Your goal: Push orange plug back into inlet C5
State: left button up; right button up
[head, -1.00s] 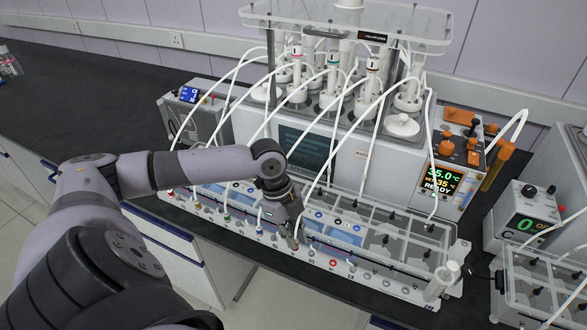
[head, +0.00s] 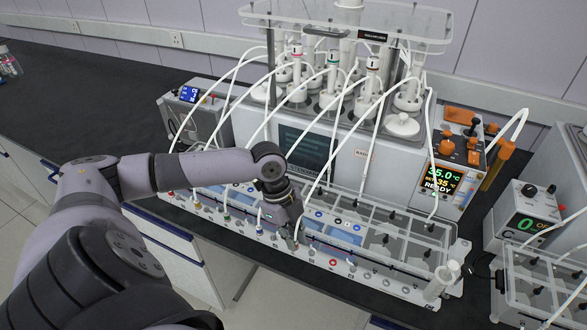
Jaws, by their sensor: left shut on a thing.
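The long clear-walled rack (head: 400,286) has a white front rail with a row of small inlets, some with coloured rings. My left gripper (head: 291,241) points down at this rail, near its middle. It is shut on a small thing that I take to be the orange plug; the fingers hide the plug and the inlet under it. I cannot tell how deep the plug sits or read the inlet label. A red-ringed inlet (head: 333,262) shows just right of the gripper. My right gripper is not in view.
White tubes arch over the rack from the reactor bottles (head: 330,85) behind. The heater unit (head: 443,180) reads 35.0 and READY. A second unit (head: 524,213) with its own rack stands at the right.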

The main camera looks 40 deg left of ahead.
pick_arm(q)
jog(key=o, duration=0.8)
jog(key=shift+o, duration=0.2)
jog(key=shift+r, duration=0.1)
jog(key=shift+w+a+r, duration=0.1)
jog(key=shift+a+r, duration=0.05)
jog(key=shift+r, duration=0.15)
jog(key=v, duration=1.1)
